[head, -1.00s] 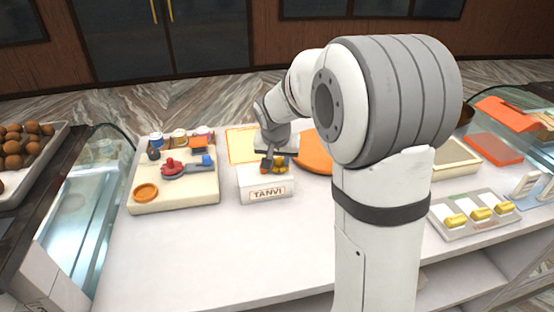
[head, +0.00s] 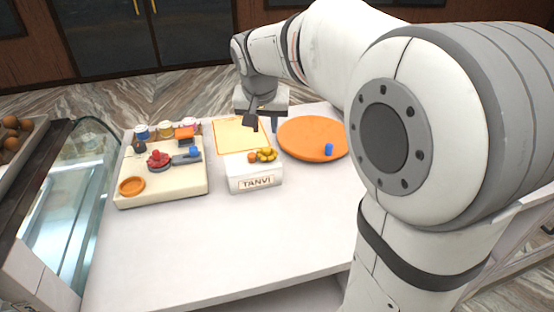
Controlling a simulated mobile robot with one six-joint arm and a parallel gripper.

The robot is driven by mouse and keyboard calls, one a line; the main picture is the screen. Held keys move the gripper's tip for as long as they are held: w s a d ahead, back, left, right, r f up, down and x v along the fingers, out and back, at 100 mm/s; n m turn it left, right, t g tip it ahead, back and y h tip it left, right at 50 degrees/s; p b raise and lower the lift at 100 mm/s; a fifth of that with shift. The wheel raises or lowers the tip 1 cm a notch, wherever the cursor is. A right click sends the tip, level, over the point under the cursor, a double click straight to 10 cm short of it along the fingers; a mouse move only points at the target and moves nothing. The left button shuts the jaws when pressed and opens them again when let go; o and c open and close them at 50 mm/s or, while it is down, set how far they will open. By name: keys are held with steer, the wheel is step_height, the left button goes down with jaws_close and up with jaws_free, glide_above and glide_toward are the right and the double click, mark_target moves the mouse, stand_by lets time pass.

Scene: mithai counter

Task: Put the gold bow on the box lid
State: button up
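The white box (head: 240,181) with a TANVI label stands on the counter with its lid on. The gold bow (head: 266,154), a cluster of rounded yellow loops, rests on the lid toward its right side. A small orange piece (head: 252,158) sits beside it on the lid, to the left. My gripper (head: 262,123) is behind the box, above the yellow sheet's right edge. Its two dark fingers are apart with nothing seen between them, and it is clear of the bow.
A cream board (head: 140,196) at left holds small jars, a red piece and an orange dish. An orange round board (head: 305,138) with a blue piece (head: 329,149) lies at right. The front counter is clear.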

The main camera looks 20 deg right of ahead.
steer(key=s+f+n, duration=0.2)
steer(key=s+f, duration=0.2)
steer(key=s, duration=0.7)
steer(key=s+d+f+n+g+y, duration=0.1)
steer(key=s+f, duration=0.3)
steer(key=s, duration=0.8)
steer(key=shift+s+d+n+y, duration=0.15)
steer(key=shift+n+y, duration=0.15)
steer(key=shift+n, duration=0.2)
